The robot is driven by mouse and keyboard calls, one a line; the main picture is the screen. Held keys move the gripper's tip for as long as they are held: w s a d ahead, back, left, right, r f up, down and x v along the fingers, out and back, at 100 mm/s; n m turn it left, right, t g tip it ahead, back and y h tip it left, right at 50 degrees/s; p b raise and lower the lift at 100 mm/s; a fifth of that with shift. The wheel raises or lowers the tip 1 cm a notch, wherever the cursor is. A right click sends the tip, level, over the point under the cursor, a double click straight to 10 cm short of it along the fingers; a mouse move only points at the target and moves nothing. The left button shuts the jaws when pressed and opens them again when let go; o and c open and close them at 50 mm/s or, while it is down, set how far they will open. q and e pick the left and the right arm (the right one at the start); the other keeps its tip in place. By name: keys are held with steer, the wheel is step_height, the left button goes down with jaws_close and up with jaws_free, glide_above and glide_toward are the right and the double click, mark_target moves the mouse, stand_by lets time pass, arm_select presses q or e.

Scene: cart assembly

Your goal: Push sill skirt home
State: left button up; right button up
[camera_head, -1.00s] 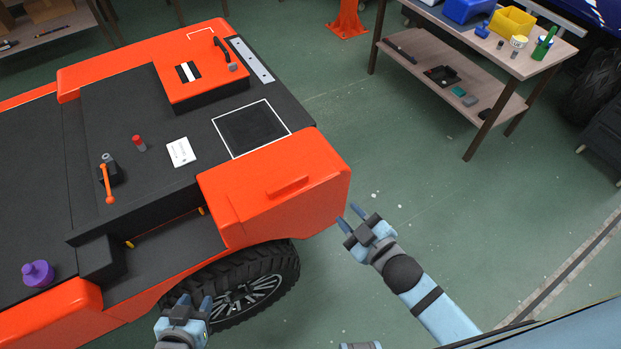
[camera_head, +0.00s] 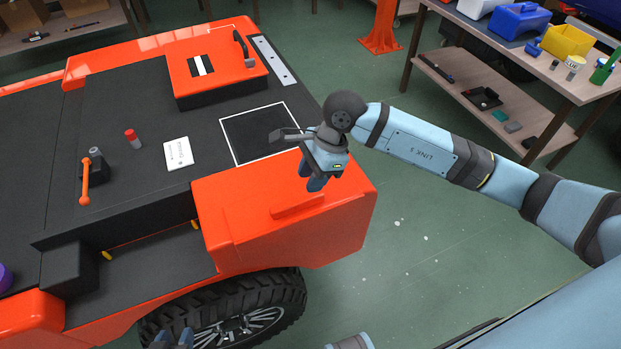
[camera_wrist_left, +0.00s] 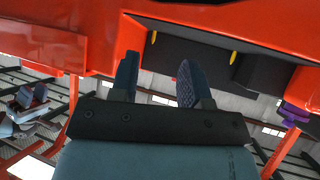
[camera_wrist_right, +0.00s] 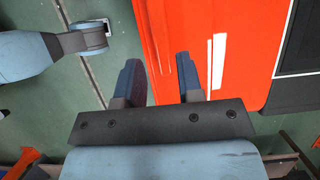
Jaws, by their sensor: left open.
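The dark sill recess (camera_head: 150,262) lies in the side of the orange cart, with yellow pegs (camera_head: 107,256) along its back edge. I cannot pick out with certainty which part is the sill skirt. My left gripper (camera_head: 172,341) is at the bottom edge of the head view, partly cut off. In the left wrist view its fingers (camera_wrist_left: 155,80) are apart and empty, facing the orange side and the recess with its yellow pegs (camera_wrist_left: 233,58). My right gripper (camera_head: 316,183) points down over the orange corner panel (camera_head: 335,215). In the right wrist view its fingers (camera_wrist_right: 160,85) are apart and empty.
The treaded wheel (camera_head: 225,312) sits below the corner panel, close to my left gripper. A raised orange ridge (camera_head: 297,205) is on the panel. A workbench (camera_head: 545,75) with bins stands at back right. Green floor (camera_head: 440,235) is open right of the cart.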

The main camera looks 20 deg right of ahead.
mark_target(299, 199)
steer(key=b+x, duration=0.3)
steer(key=x, duration=0.3)
steer(key=shift+a+f+b, duration=0.15)
steer(key=shift+f+b, duration=0.15)
steer(key=shift+a+f+b, duration=0.25)
steer(key=shift+f+b, duration=0.15)
steer(key=shift+f, duration=0.05)
steer(key=shift+r, duration=0.1)
steer(key=shift+c, duration=0.7)
jaws_close()
steer(key=shift+r+p, duration=0.75)
steer(key=shift+r, duration=0.6)
arm_select(q)
steer(key=shift+w+d+f, duration=0.1)
steer(key=shift+w, duration=0.05)
arm_select(e)
steer(key=shift+r, duration=0.75)
